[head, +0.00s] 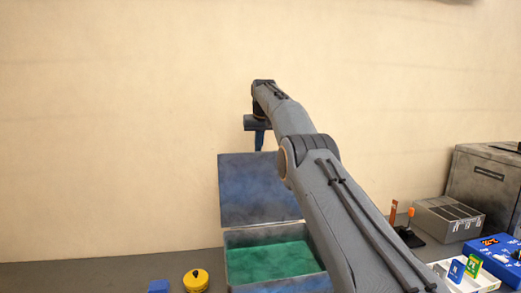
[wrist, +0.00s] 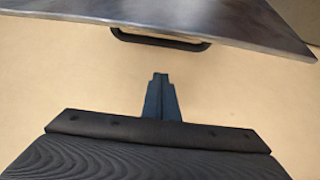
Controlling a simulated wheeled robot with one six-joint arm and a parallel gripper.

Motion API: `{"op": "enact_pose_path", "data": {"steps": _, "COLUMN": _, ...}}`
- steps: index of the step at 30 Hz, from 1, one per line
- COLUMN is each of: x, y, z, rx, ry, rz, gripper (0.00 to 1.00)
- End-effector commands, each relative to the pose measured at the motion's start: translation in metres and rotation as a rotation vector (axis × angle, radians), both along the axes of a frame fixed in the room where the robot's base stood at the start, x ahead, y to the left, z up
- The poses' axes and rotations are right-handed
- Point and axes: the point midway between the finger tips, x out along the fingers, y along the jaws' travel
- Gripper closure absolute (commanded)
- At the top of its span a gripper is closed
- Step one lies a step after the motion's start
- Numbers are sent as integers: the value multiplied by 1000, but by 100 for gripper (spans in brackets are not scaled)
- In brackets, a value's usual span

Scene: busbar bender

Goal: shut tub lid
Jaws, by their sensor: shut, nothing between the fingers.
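The tub (head: 228,264) stands on the bench in the head view, with a green inside. Its blue-grey lid (head: 255,190) stands open, upright at the tub's back edge. My gripper (head: 259,142) is shut and empty, just above the lid's top edge in the head view. In the wrist view my gripper (wrist: 159,78) points toward the lid (wrist: 220,18), whose edge crosses the top of the picture. A dark handle (wrist: 160,39) on the lid shows just beyond the fingertips; a small gap appears between them. My arm hides part of the tub's right side.
A yellow round object (head: 196,280) and a blue block (head: 158,286) lie left of the tub. At right are a grey slotted box (head: 447,219), a white tray (head: 486,284), a blue box (head: 490,254) and a large grey case (head: 487,180). A plain wall stands behind.

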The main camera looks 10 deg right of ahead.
Motion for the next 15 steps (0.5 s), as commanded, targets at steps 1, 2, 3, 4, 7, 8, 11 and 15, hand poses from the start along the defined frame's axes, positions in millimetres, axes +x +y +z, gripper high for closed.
{"op": "enact_pose_path", "data": {"steps": 1, "x": 2, "y": -1, "z": -7, "rx": 0, "ry": 3, "rz": -1, "gripper": 100}}
{"op": "enact_pose_path", "data": {"steps": 2, "x": 3, "y": -1, "z": -8, "rx": 0, "ry": 0, "rz": -1, "gripper": 100}}
{"op": "enact_pose_path", "data": {"steps": 3, "x": 2, "y": -1, "z": -6, "rx": 0, "ry": -2, "rz": -1, "gripper": 100}}
{"op": "enact_pose_path", "data": {"steps": 4, "x": 2, "y": -1, "z": -6, "rx": 0, "ry": -1, "rz": -1, "gripper": 100}}
{"op": "enact_pose_path", "data": {"steps": 7, "x": 0, "y": -1, "z": -7, "rx": 0, "ry": 1, "rz": -1, "gripper": 100}}
{"op": "enact_pose_path", "data": {"steps": 8, "x": 0, "y": -1, "z": -7, "rx": 0, "ry": 0, "rz": -1, "gripper": 100}}
{"op": "enact_pose_path", "data": {"steps": 11, "x": -3, "y": -1, "z": -7, "rx": 0, "ry": 2, "rz": -1, "gripper": 100}}
{"op": "enact_pose_path", "data": {"steps": 15, "x": -8, "y": -1, "z": -7, "rx": 0, "ry": 3, "rz": -1, "gripper": 100}}
